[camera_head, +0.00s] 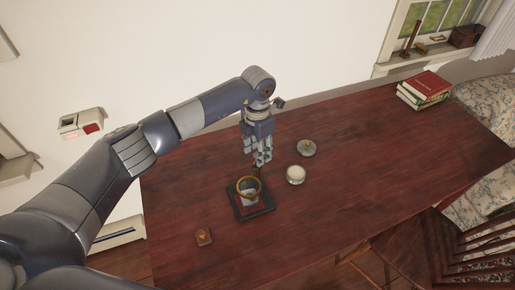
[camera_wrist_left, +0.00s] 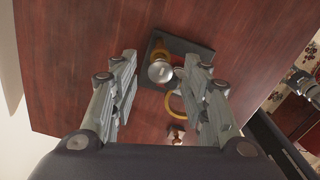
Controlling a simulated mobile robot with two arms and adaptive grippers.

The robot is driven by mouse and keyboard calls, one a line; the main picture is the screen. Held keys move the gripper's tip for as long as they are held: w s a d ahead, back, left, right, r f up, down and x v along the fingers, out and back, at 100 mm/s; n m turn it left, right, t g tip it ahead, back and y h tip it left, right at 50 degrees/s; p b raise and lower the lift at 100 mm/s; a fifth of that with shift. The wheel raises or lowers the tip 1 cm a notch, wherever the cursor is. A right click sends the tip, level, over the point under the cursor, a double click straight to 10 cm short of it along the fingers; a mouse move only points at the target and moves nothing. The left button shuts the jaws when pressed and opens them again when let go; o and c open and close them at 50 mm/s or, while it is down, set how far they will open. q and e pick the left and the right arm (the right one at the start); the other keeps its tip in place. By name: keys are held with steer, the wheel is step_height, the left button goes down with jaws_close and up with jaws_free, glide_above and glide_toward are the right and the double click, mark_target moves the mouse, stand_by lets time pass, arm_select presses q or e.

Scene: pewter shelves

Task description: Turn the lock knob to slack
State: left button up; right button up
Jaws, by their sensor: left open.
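A dark square base (camera_head: 268,207) with a brass ring (camera_head: 240,181) above it stands on the red-brown table. In the left wrist view the base (camera_wrist_left: 203,52) carries a round silvery knob-like part (camera_wrist_left: 160,72) with brass behind it, and the brass ring (camera_wrist_left: 169,101) sits beside it. I cannot tell for sure which part is the lock knob or how it is turned. My left gripper (camera_head: 262,162) points down, just behind the device. In the wrist view its fingers are spread apart, the silvery part shows between them, and nothing is held.
A small brown block (camera_head: 204,236) lies at the table's front left. A white round jar (camera_head: 295,175) and a grey lid-like disc (camera_head: 308,148) stand right of the device. Books (camera_head: 425,88) lie at the far right corner. The table's right half is mostly clear.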

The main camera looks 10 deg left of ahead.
arm_select(q)
steer(key=shift+c, duration=0.4)
jaws_close()
steer(key=shift+f+n+b, duration=0.1)
steer(key=shift+n+b, duration=0.3)
steer(key=shift+n, duration=0.4)
steer(key=n+b, duration=0.1)
steer(key=n, duration=0.2)
steer(key=n+b, duration=0.1)
steer(key=n, duration=0.3)
steer(key=n+b, duration=0.1)
steer(key=n, duration=0.4)
steer(key=shift+b, duration=0.3)
steer(key=n, duration=0.3)
steer(key=shift+n, duration=0.7)
arm_select(e)
steer(key=shift+s+d+f, duration=0.15)
steer(key=shift+s+f, duration=0.15)
steer(key=shift+f, duration=0.55)
steer(key=shift+s+d+f, duration=0.1)
steer(key=shift+s+f, duration=0.15)
steer(key=shift+f, duration=0.55)
steer(key=shift+s+d+f, duration=0.15)
steer(key=shift+s+f, duration=0.15)
steer(key=shift+f, duration=0.55)
